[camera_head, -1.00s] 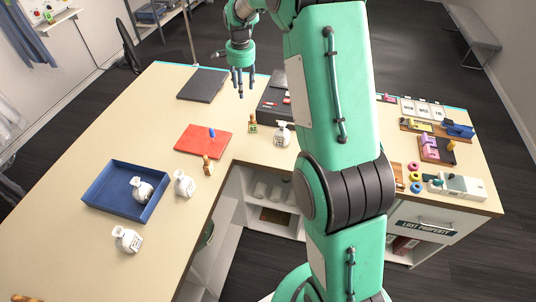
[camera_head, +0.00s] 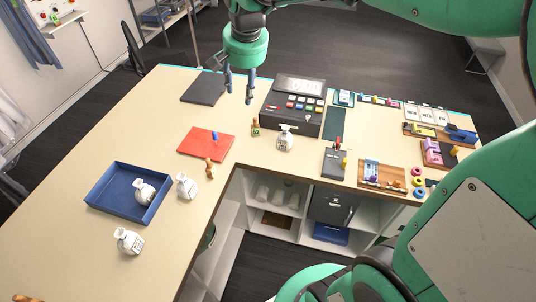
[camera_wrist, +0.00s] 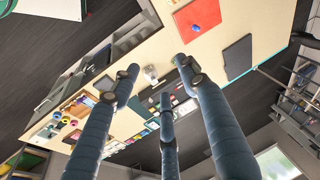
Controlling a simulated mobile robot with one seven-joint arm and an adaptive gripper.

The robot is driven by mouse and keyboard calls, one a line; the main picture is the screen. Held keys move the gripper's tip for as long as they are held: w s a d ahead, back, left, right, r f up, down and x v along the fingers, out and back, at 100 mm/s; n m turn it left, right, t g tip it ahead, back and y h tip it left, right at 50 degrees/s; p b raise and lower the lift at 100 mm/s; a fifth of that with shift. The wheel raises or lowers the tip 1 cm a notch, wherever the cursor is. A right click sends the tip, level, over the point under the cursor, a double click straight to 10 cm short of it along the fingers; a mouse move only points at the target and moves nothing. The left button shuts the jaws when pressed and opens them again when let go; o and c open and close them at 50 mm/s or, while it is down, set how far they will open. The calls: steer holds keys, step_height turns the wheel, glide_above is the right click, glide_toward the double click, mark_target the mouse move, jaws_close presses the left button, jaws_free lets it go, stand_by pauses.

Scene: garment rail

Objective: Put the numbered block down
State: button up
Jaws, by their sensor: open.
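A small upright wooden block with a green marking (camera_head: 255,129) stands on the table between the red mat and a white bottle. It may be the numbered block, but no number can be read at this size. My gripper (camera_head: 240,90) hangs fingers down in the head view, above the table's far part. Its fingers are spread with nothing between them. In the wrist view my gripper (camera_wrist: 160,80) shows three dark blue fingers, apart and empty, with the table beyond them.
The red mat (camera_head: 194,148) carries a blue peg. White bottles stand near the blue tray (camera_head: 98,194), one inside it. A dark slab (camera_head: 202,88) lies at the back left. A black button console (camera_head: 276,115) and several small items crowd the right wing.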

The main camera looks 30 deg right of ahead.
steer(key=s+a+n+t, duration=0.1)
steer(key=s+a+n, duration=0.2)
steer(key=s, duration=1)
steer(key=s+a+n+t, duration=0.1)
steer(key=s+a+n, duration=0.2)
steer(key=s, duration=1)
steer(key=shift+f+n, duration=0.3)
steer(key=shift+f, duration=0.05)
step_height(320, 180, down, 14)
steer(key=b, duration=1.4)
steer(key=shift+c, duration=0.8)
